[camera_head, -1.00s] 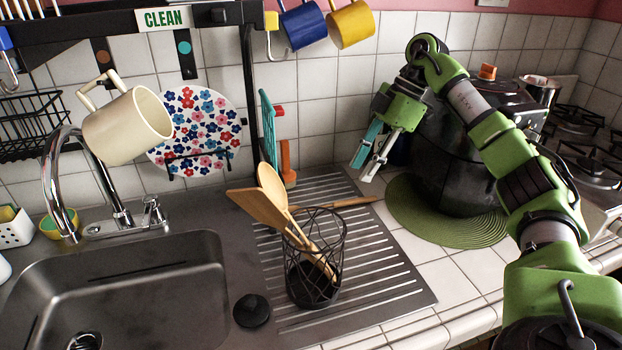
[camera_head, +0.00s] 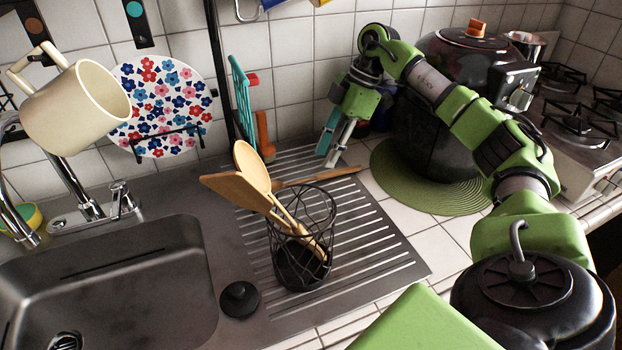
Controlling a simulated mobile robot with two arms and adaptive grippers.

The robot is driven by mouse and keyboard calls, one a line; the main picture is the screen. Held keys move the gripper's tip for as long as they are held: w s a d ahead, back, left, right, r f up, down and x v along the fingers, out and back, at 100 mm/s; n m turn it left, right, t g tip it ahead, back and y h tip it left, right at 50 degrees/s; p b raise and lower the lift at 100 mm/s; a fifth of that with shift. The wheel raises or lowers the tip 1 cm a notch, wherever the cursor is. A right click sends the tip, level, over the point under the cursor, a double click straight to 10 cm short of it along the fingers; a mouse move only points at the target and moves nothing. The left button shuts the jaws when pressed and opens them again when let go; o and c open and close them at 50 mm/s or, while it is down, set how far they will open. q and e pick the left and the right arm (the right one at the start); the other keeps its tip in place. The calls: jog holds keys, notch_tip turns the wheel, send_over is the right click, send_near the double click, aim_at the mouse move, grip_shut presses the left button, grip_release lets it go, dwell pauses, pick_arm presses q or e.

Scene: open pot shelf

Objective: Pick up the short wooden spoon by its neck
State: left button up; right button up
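A pale wooden spoon (camera_head: 253,163) with a round bowl leans up and left out of a black wire holder (camera_head: 330,226) on the draining board. A flat wooden spatula (camera_head: 232,190) leans beside it. Their handles go down into the holder. A third wooden utensil (camera_head: 325,177) points right behind the holder; whether it rests in the holder I cannot tell. My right gripper (camera_head: 327,158) is above the back right of the draining board, right of and behind the holder, fingers pointing down. Its teal and grey fingers look apart and empty. My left gripper is not in view.
A dark pot (camera_head: 430,150) stands on a green round mat (camera_head: 405,195) at right, close to my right arm. The sink (camera_head: 110,285) is at left, with a black plug (camera_head: 240,299) beside it. A cream mug (camera_head: 75,108) and flowered plate (camera_head: 160,95) are behind.

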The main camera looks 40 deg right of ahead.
aim_at(319, 175)
jog(key=x, duration=0.3)
jog(key=shift+s+a+f, duration=0.15)
jog(key=shift+s+f, duration=0.2)
jog(key=shift+f, duration=0.05)
jog(key=shift+w+a+f, duration=0.1)
jog(key=shift+a+f, duration=0.05)
jog(key=shift+f, duration=0.25)
jog(key=shift+p, duration=0.3)
grip_shut()
